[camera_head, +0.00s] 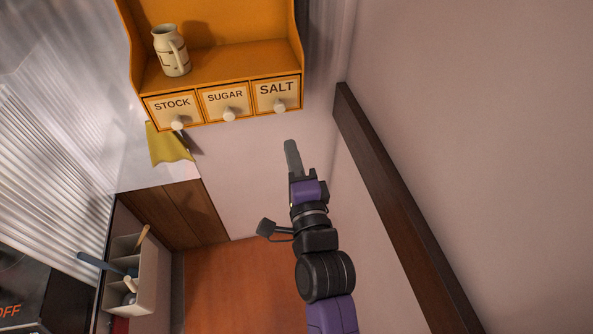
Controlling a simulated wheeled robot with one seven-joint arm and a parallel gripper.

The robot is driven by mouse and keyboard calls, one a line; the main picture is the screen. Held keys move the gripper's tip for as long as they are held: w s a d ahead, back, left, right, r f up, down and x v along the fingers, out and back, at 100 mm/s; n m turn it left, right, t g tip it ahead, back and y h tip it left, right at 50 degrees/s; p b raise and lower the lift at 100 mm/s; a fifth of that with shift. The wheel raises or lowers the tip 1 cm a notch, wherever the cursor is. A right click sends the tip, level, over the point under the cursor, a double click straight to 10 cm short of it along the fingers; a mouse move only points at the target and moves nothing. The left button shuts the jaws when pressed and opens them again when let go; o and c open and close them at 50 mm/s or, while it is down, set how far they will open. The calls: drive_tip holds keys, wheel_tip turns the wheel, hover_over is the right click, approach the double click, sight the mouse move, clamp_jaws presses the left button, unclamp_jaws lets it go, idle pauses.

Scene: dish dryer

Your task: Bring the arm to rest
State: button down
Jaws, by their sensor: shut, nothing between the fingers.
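My arm reaches up from the bottom of the head view, purple and black. My gripper (293,158) is at its far end, pointing up in the picture, with its fingers together and nothing held. It appears below the drawer marked SALT, in front of the pale wall. It looks apart from the shelf and the walls, though the exact distance is hard to tell.
An orange wall shelf (215,62) has drawers marked STOCK, SUGAR and SALT, and a patterned mug (171,50) on it. A dark wooden beam (400,205) runs along the right wall. A utensil holder (155,275) and a yellow cloth (169,147) are at left. Orange floor (230,285) lies below.

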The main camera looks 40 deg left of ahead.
drive_tip(key=shift+b+v, duration=0.3)
drive_tip(key=shift+v, duration=1.85)
